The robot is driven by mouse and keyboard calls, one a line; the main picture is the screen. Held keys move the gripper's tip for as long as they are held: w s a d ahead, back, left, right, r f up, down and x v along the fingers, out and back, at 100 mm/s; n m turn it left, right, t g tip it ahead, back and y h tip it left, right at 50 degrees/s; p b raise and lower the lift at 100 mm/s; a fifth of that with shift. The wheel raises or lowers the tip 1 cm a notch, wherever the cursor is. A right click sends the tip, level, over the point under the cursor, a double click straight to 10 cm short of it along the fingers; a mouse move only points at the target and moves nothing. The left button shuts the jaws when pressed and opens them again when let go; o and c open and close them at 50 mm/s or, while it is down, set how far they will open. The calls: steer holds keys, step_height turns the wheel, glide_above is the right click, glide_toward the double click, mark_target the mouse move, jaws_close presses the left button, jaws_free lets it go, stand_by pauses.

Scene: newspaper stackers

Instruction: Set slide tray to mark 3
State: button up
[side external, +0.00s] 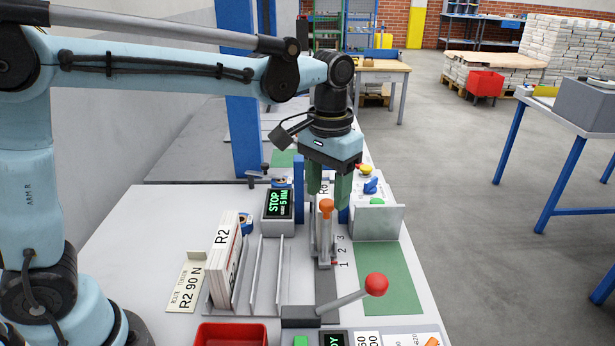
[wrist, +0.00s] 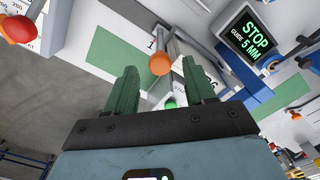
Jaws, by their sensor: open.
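The slide with an orange knob (side external: 326,208) on a grey upright stands on a dark track. Its grey foot (side external: 325,262) is beside the printed mark 1 (side external: 343,264). Mark 3 (side external: 340,238) is farther back along the same scale. My gripper (side external: 328,195) is open, pointing down above and just behind the knob, with one green finger to each side. In the wrist view the orange knob (wrist: 160,64) shows just beyond and between the open fingertips (wrist: 163,75), with nothing held. I cannot tell whether a finger touches the upright.
A lever with a red ball (side external: 376,284) stands in front. A display (side external: 279,204) reads STOP, GUIDE 5 MM. Metal dividers with R2 papers (side external: 226,258) are at left, a red bin (side external: 231,335) at front.

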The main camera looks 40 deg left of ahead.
steer(key=shift+f, duration=0.85)
jaws_close()
